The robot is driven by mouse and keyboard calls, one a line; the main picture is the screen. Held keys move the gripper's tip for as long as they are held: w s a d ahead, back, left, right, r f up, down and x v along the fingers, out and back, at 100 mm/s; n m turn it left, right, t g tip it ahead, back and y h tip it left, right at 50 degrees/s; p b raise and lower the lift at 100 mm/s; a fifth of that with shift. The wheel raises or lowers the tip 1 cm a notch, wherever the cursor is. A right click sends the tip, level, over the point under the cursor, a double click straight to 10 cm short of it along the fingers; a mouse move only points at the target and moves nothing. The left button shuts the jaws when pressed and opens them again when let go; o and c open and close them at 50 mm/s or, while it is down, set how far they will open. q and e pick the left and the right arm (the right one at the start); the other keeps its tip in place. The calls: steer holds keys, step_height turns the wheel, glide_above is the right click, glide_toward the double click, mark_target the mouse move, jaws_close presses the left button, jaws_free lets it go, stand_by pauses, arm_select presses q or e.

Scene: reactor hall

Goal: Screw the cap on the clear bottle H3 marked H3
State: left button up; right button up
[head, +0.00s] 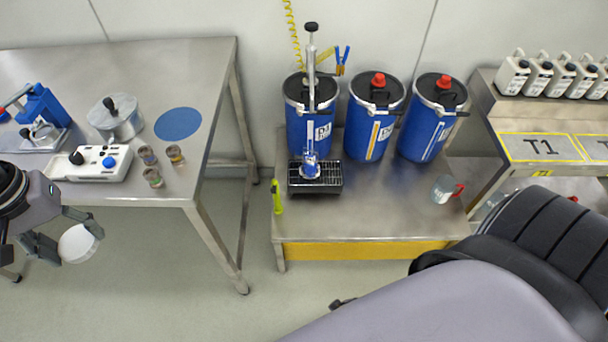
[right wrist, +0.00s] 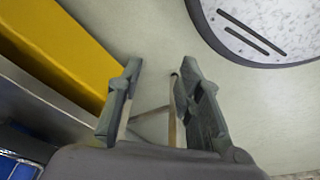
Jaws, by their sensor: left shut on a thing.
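My left gripper (head: 70,236) is at the lower left, in front of the left table, shut on a white round thing (head: 79,245). It looks like a cap, but I cannot tell for sure, and I see no marking on it. A small clear bottle with blue in it (head: 311,167) stands on the black drip tray under the pump spout. A clear vessel with a red part (head: 443,188) is at the right of the low table. I cannot read H3 on either. My right gripper (right wrist: 158,88) is open and empty in the right wrist view, above the floor.
Three blue drums (head: 371,118) stand at the back of the low steel table (head: 385,215). Several white canisters stand on the right shelf. Open floor lies between the tables.

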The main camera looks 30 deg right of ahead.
steer(key=w+a+f+t+b, duration=0.2)
steer(key=w+b, duration=0.8)
steer(key=b, duration=0.4)
step_height(320, 180, up, 7)
steer(key=w+t+b, duration=0.1)
steer(key=t+b, duration=0.1)
steer(key=b, duration=1.5)
steer(key=shift+w+y, duration=0.3)
steer(key=shift+w, duration=0.05)
steer(key=shift+a, duration=0.1)
